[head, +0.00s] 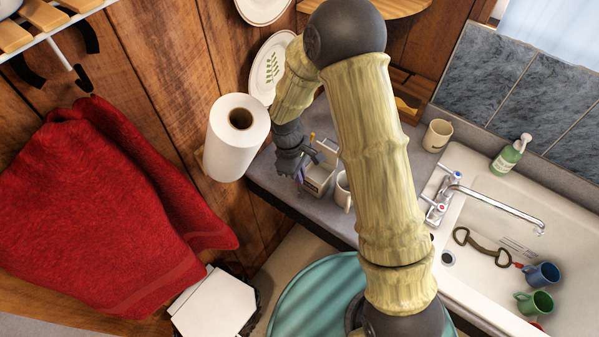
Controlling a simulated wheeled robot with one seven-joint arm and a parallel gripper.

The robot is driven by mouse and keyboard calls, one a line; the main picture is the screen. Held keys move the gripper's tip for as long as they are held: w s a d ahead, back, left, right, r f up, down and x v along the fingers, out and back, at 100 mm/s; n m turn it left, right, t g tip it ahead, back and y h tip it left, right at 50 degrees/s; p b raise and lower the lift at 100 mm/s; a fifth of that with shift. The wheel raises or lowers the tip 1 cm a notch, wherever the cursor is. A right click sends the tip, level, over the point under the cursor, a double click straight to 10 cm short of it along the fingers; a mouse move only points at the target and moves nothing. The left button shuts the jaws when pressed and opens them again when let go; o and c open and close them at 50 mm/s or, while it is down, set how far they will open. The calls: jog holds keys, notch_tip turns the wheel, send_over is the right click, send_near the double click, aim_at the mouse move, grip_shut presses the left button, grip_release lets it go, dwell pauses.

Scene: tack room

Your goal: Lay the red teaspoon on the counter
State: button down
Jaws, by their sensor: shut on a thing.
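My gripper (307,164) is at the back left of the grey counter (277,187), beside a light caddy (321,176). It is shut on a small purple thing (299,175), mostly hidden by the fingers, so I cannot tell what it is. A small red piece (518,265) lies in the white sink (484,182) near thin metal cutlery. It may be the red teaspoon's handle, but it is too small to be sure. My arm covers the middle of the counter.
A white mug (343,190) stands right of the caddy. A paper towel roll (237,137) hangs at the wall. A beige cup (437,135), tap (490,205) and green soap bottle (510,154) stand around the sink. Blue (542,275) and green (535,302) mugs lie in it.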

jog(key=shift+f, duration=0.2)
jog(key=c, duration=1.5)
grip_release()
jog(key=shift+r, duration=0.1)
jog(key=b+v, duration=0.2)
jog(key=v, duration=1)
jog(key=shift+r+b, duration=0.15)
jog(key=shift+b, duration=0.15)
jog(key=shift+d, duration=0.15)
